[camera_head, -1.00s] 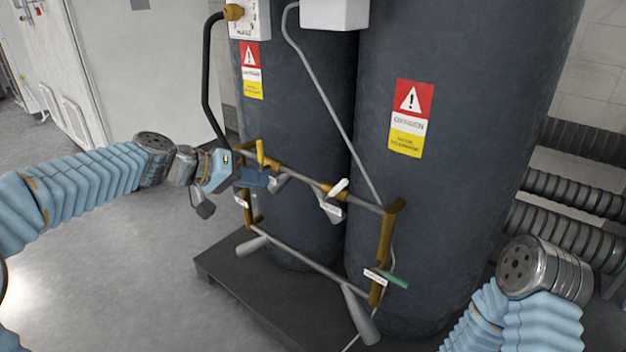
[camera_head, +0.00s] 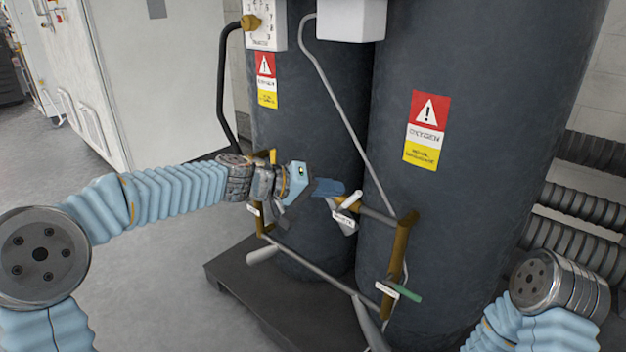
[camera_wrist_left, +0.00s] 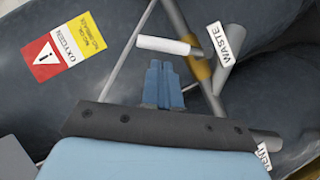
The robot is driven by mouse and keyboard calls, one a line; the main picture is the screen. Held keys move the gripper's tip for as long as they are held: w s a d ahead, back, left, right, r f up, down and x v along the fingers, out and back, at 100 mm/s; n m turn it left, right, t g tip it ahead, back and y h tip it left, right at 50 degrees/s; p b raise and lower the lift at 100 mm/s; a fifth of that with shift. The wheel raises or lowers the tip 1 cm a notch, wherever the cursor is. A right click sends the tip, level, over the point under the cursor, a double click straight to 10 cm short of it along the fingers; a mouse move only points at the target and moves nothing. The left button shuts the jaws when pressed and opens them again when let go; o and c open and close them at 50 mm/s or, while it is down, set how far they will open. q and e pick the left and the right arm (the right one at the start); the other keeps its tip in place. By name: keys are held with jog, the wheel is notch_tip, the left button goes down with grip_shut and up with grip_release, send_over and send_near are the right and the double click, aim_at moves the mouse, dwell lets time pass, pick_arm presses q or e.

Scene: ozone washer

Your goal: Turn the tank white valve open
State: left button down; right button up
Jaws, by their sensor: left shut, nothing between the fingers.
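The white valve handle (camera_head: 351,201) sits on the brass and grey pipe in front of the dark tanks. A tag reading WASTE (camera_wrist_left: 229,42) hangs beside it. In the left wrist view the white handle (camera_wrist_left: 163,45) points left from the pipe. My left gripper (camera_head: 338,188) has blue fingers shut with nothing between them. Its fingertips (camera_wrist_left: 160,66) are just short of the handle; whether they touch it I cannot tell. My right gripper is out of view; only part of my right arm shows at lower right.
Two tall dark tanks (camera_head: 465,90) stand on a dark pallet (camera_head: 232,281). A green handle (camera_head: 407,293) is on the lower right of the pipe frame (camera_head: 399,251). A black hose (camera_head: 222,85) hangs left of the tanks. Open floor lies to the left.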

aim_at(350, 204)
pick_arm(q)
jog(key=shift+s+d+f, duration=0.2)
jog(key=shift+d+f, duration=0.1)
jog(key=shift+d, duration=0.1)
jog(key=shift+s+d+m+y, duration=0.2)
jog(key=shift+d+m+y, duration=0.1)
jog(key=shift+m, duration=0.1)
dwell(0.4)
jog(key=shift+s+d+f+m+t+y+b, duration=0.15)
jog(key=shift+s+d+m+t+y+b, duration=0.25)
jog(key=shift+m+y, duration=0.2)
jog(key=shift+s+d+m+y, duration=0.25)
jog(key=shift+d+m+y, duration=0.2)
jog(key=shift+m+y, duration=0.05)
jog(key=shift+s+d+f+m+t+y+p, duration=0.35)
jog(key=shift+d+f+m+t+y+p, duration=0.2)
jog(key=shift+m+y+p, duration=0.2)
jog(key=shift+s+d+f+y+b, duration=0.15)
jog(key=shift+d+f+b, duration=0.05)
jog(key=shift+f, duration=0.2)
jog(key=shift+s+d+f+y+b, duration=0.1)
jog(key=shift+s+d+f+b, duration=0.1)
jog(key=shift+f, duration=0.2)
